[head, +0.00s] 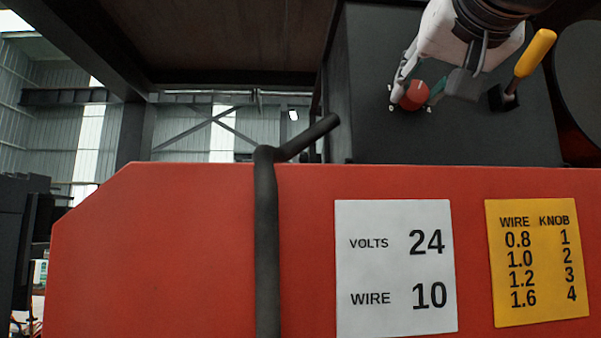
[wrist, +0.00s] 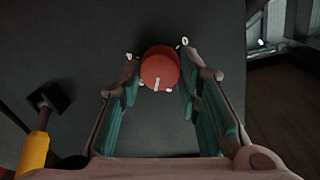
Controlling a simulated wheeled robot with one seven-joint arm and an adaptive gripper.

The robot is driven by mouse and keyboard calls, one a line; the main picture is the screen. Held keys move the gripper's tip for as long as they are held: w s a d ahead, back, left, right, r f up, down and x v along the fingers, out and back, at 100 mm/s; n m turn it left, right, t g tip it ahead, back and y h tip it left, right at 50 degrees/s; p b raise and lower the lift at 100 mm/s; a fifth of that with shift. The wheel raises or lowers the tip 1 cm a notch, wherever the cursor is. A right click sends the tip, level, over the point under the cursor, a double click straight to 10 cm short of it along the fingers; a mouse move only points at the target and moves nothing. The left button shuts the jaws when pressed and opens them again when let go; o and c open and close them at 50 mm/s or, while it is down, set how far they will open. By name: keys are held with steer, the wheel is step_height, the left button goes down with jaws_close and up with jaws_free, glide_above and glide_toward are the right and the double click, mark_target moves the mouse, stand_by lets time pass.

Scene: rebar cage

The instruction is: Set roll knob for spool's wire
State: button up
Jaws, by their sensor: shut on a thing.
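The red roll knob (head: 413,97) is on the dark grey box's front face. In the wrist view the red knob (wrist: 159,68) has a white mark near its lower edge, with small white marks around it too small to read. My gripper (head: 418,93) has one finger on each side of the knob and is shut on it; the teal finger pads also show in the wrist view (wrist: 159,76). The yellow chart (head: 538,262) pairs wire 0.8 with knob 1, 1.0 with 2, 1.2 with 3 and 1.6 with 4. I cannot make out the spool's wire size.
A white sign (head: 395,268) reads volts 24, wire 10. A yellow-handled lever (head: 535,52) stands right of the knob, near my gripper. The red panel (head: 160,255) fills the lower foreground, with a dark bent bar (head: 265,220) upright before it.

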steer(key=m, duration=0.5)
steer(key=shift+m+p, duration=0.3)
steer(key=shift+p, duration=0.05)
stand_by(0.5)
steer(key=o, duration=1.2)
steer(key=shift+c, duration=0.2)
steer(key=s, duration=1.2)
steer(key=shift+r, duration=0.3)
steer(key=shift+a, duration=0.1)
